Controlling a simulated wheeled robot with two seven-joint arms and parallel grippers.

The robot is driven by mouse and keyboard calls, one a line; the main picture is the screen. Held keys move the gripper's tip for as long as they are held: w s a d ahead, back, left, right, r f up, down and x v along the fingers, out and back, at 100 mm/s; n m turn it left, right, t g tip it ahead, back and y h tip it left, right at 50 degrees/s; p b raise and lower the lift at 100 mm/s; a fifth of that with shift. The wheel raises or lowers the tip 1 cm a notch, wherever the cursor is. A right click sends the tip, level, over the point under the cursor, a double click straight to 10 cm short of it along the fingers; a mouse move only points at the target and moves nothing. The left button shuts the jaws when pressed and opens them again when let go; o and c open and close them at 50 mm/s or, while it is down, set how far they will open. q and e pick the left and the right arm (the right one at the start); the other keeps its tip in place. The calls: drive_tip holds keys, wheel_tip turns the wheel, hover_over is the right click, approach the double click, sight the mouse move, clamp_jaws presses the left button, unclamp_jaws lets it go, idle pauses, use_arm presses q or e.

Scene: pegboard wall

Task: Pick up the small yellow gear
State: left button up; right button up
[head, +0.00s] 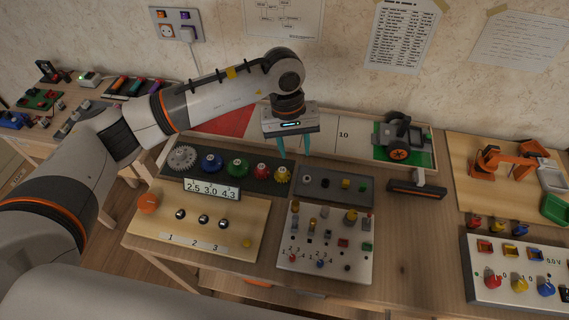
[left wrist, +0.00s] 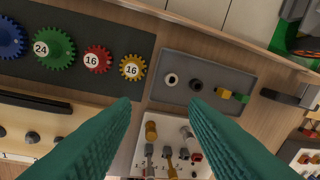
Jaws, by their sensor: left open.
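The small yellow gear (head: 282,175) is at the right end of a row of gears on a dark mat (head: 228,171) in the head view. In the left wrist view the yellow gear (left wrist: 133,67) shows a white centre marked 16. My left gripper (head: 294,155) is open and empty, pointing down above the area just right of the yellow gear. In the left wrist view its two teal fingers (left wrist: 160,118) are apart, with the yellow gear beyond and left of the gap. My right gripper is not in view.
Left of the yellow gear lie a red gear (left wrist: 97,60), a green gear (left wrist: 54,48) and a blue gear (left wrist: 8,38). A grey tray (left wrist: 207,73) with small parts lies to the right. A white peg panel (head: 325,262) stands in front.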

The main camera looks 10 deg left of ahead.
use_arm(q)
drive_tip(key=w+a+y, duration=0.1)
drive_tip(key=a+y, duration=0.1)
drive_tip(key=a, duration=0.1)
drive_tip(key=p, duration=0.2)
hover_over(282, 169)
wheel_tip(282, 169, down, 5)
drive_tip(key=shift+f, duration=0.15)
drive_tip(key=shift+f+p, duration=0.55)
drive_tip(key=shift+f, duration=2.4)
drive_tip(key=c, duration=0.7)
